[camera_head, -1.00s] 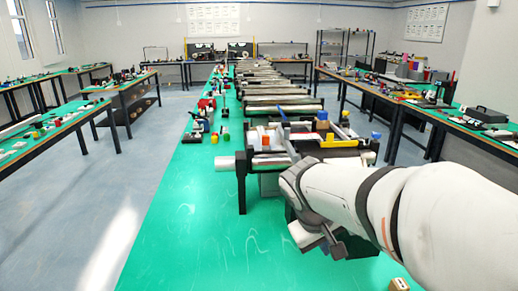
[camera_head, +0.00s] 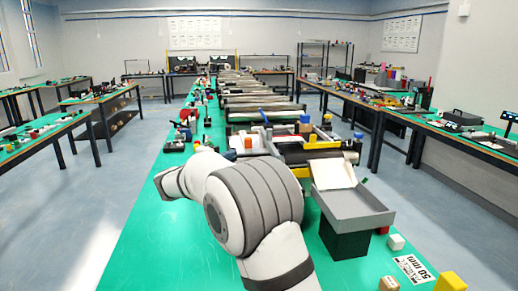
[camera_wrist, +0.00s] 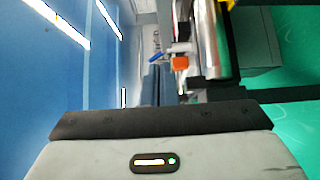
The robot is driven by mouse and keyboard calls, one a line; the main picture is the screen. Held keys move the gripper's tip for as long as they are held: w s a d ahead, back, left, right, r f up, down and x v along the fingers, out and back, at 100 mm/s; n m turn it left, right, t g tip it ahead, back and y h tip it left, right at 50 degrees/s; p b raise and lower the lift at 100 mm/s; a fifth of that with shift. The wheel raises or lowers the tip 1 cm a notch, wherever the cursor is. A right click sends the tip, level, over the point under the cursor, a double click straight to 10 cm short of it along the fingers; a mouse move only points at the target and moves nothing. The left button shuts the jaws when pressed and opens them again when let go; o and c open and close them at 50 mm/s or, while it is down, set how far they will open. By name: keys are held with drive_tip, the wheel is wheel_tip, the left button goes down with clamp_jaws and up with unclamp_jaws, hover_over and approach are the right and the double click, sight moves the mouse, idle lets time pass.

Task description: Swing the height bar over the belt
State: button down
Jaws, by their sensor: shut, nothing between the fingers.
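The nearest mini conveyor (camera_head: 290,153) stands on the green bench, partly hidden by my arm. I cannot tell for certain which is the height bar. In the wrist view, a silver roller (camera_wrist: 208,40), an orange block (camera_wrist: 180,63) and a blue piece (camera_wrist: 155,57) show at the conveyor's end. My gripper (camera_wrist: 155,122) is shut and empty, apart from these; its fingertips are hard to make out. The head view hides it behind my wrist.
A grey open tray (camera_head: 355,206) on a dark stand is right of my arm. More conveyors (camera_head: 255,106) line up behind. The green bench (camera_head: 150,225) is clear at left.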

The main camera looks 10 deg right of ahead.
drive_tip(key=p, duration=0.2)
approach(268, 142)
drive_tip(key=w, duration=0.4)
drive_tip(key=d, duration=0.4)
drive_tip(key=shift+w+p, duration=0.3)
drive_tip(key=shift+a, duration=0.25)
drive_tip(key=shift+d+f+b, duration=0.1)
drive_tip(key=shift+d+b, duration=0.05)
drive_tip(key=shift+b, duration=0.15)
drive_tip(key=shift+y+b, duration=0.3)
drive_tip(key=shift+b, duration=0.05)
